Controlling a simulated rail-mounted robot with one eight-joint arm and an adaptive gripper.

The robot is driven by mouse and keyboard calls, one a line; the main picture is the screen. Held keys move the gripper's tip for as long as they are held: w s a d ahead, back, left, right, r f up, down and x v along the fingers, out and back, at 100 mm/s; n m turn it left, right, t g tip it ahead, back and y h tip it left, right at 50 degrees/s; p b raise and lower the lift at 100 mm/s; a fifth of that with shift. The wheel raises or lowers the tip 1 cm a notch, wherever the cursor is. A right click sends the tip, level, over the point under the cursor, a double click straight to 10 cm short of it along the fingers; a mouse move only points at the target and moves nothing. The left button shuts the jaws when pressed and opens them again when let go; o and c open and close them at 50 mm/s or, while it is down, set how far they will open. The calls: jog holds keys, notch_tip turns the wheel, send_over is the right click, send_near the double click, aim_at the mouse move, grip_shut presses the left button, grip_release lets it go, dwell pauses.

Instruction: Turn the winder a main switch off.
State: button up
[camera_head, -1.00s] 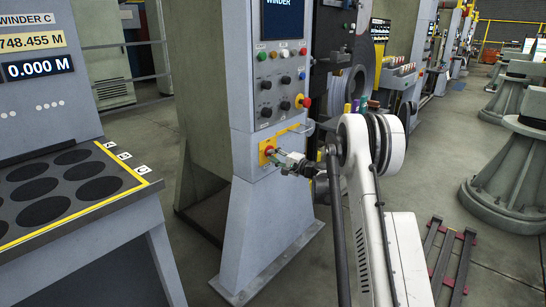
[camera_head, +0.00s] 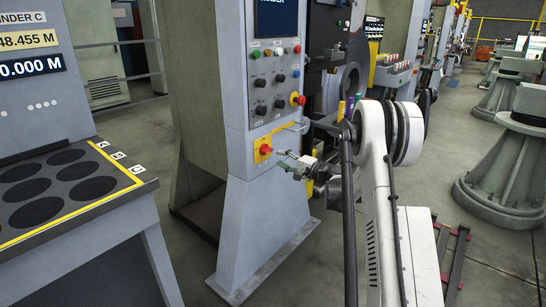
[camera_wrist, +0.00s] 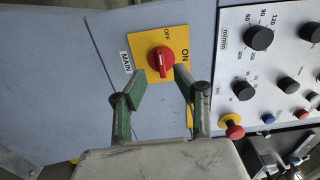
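The main switch is a red rotary knob (camera_wrist: 161,61) on a yellow plate (camera_wrist: 146,42), beside a MAIN label. OFF and ON are printed on the plate. I cannot clearly tell which mark the knob points at. In the head view the red knob (camera_head: 266,149) sits low on the grey winder column, below the button panel. My gripper (camera_wrist: 162,86) is open and empty, its two green fingers apart and pointing toward the knob, short of it. In the head view my gripper (camera_head: 283,158) is just right of the switch, with a small gap.
The button panel (camera_head: 275,80) with dials and a red emergency button (camera_head: 298,99) is above the switch. A console with a yellow-edged top (camera_head: 128,188) stands at left. Grey floor is clear before the column.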

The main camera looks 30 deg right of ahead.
jog(key=shift+v, duration=2.3)
jog(key=s+a+r+n+g+h, duration=0.1)
jog(key=s+a+r+n+g, duration=0.1)
jog(key=s+a+r, duration=0.45)
jog(key=s+a+r+n+g, duration=0.2)
jog(key=s+a, duration=0.1)
jog(key=a, duration=0.7)
jog(key=s+a+r+n+g+h, duration=0.1)
jog(key=s+a+r+n+g, duration=0.2)
jog(key=a, duration=0.5)
jog(key=s+a+f+n+g+h, duration=0.1)
jog(key=s+a+n+h, duration=0.2)
jog(key=s, duration=1.3)
jog(key=s+a+f+n+g+h, duration=0.1)
jog(key=s+a+f+n+h, duration=0.15)
jog(key=s, duration=1.35)
notch_tip(320, 180, up, 17)
jog(key=p, duration=1.6)
jog(key=shift+a+f, duration=0.2)
jog(key=shift+a, duration=0.05)
